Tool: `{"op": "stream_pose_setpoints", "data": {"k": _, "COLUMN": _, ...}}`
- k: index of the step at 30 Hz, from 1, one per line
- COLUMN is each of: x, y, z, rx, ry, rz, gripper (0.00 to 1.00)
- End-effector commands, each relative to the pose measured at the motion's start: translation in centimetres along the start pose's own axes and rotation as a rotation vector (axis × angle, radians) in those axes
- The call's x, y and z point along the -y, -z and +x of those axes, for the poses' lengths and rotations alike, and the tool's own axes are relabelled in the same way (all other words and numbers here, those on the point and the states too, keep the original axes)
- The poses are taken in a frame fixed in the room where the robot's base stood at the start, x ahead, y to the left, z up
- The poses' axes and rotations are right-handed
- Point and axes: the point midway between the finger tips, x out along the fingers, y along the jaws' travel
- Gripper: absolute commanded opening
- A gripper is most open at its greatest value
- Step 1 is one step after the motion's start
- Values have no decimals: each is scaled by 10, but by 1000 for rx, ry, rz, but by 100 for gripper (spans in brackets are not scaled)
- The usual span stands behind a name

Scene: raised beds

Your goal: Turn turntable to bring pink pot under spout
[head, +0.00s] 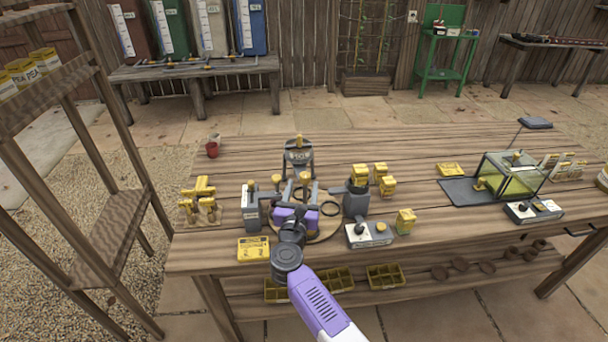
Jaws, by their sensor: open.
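The turntable (329,226) is a round wooden disc on the bench, largely hidden behind my gripper and wrist. A dark ring (330,208) shows at its right side. My gripper (298,194), with a purple body, is open over the turntable; I cannot tell whether its fingers touch anything. A grey dispenser marked SOIL (299,155) stands behind the turntable; its spout is not clear. I cannot make out a pink pot on the turntable. A small red pot (212,150) stands apart at the bench's back left.
A grey device with a yellow-topped post (251,205) stands close left of the turntable. A dark grey machine (356,199) and a switch box (369,235) stand close right.

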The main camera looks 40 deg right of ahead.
Motion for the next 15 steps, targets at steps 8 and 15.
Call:
{"op": "stream_pose_setpoints", "data": {"k": 8, "x": 0, "y": -1, "z": 44, "rx": 1, "ry": 1, "rz": -2, "gripper": 53}}
{"op": "stream_pose_setpoints", "data": {"k": 15, "x": 0, "y": 0, "z": 61, "rx": 0, "ry": -1, "rz": -3, "gripper": 53}}
